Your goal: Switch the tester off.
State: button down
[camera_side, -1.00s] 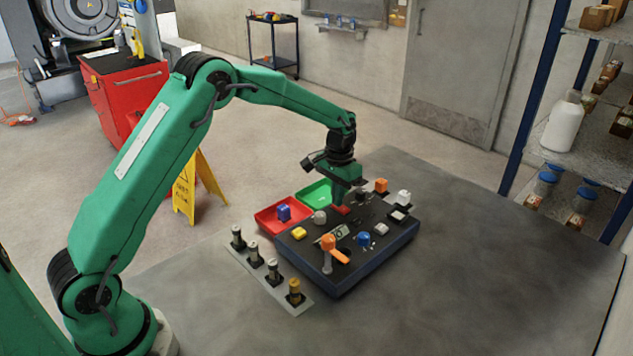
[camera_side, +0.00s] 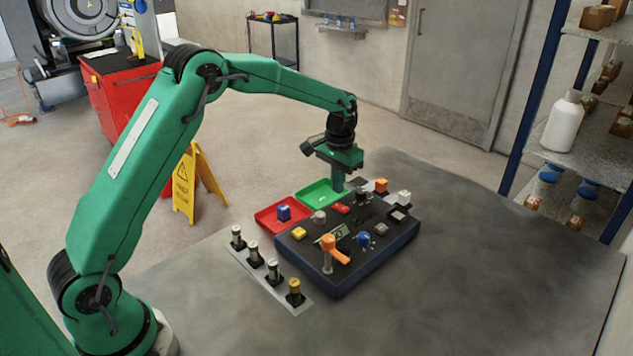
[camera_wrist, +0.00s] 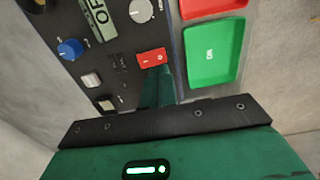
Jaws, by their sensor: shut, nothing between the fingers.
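The tester is a dark box with a blue base (camera_side: 345,282), fitted with knobs, buttons and switches on top. Its red rocker switch (camera_side: 341,208) is near the back edge; it also shows in the wrist view (camera_wrist: 151,58). I cannot tell for sure which side of the rocker is down. The display (camera_wrist: 98,17) reads "OF" in the wrist view, with the rest cut off. My gripper (camera_side: 338,189) is shut and empty, pointing down at the box's back edge, above and apart from the rocker. Its fingertips (camera_wrist: 158,74) appear beside the rocker in the wrist view.
A green tray (camera_side: 309,197) and a red tray (camera_side: 264,220) lie behind the box, the red one holding a blue block (camera_side: 284,212). A strip with several upright posts (camera_side: 273,270) lies at left. An orange lever (camera_side: 337,255) stands up in front. The table's right side is clear.

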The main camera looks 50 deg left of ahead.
aim_at(337, 205)
jog(key=shift+r, duration=1.5)
jog(key=s+d+r+t, duration=0.1)
jog(key=s+r+t, duration=0.2)
jog(key=s+r, duration=1.05)
jog(key=s+d+f+t, duration=0.1)
jog(key=s+t, duration=0.1)
jog(key=s, duration=1.7)
jog(key=shift+s+d+f+t, duration=0.15)
jog(key=shift+t, duration=0.15)
